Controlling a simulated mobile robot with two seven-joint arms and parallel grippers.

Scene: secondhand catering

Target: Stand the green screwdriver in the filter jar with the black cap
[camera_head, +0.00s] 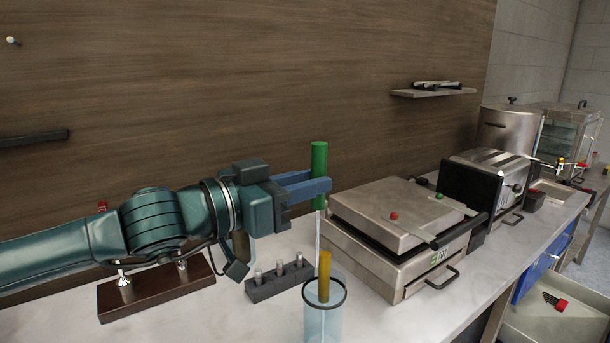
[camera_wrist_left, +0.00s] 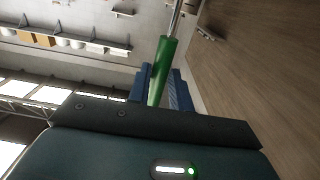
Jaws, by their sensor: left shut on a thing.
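My left gripper (camera_head: 316,189) is shut on the green screwdriver (camera_head: 319,160), which hangs upright with its handle up and its thin metal shaft down. The green handle also shows between my blue fingers in the left wrist view (camera_wrist_left: 161,70). Below stands a clear bluish jar (camera_head: 322,320) with a dark rim and an amber-handled tool (camera_head: 324,275) upright in it. The shaft comes down just behind the amber handle, above the jar's rim; its tip is hidden. No separate black cap can be made out. My right gripper is not in view.
A dark block with several metal pegs (camera_head: 278,281) stands left of the jar. A wooden block (camera_head: 150,291) lies under my left arm. A steel contact grill (camera_head: 393,230) stands to the right. The wooden wall is close behind. Bare counter (camera_head: 420,312) lies right of the jar.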

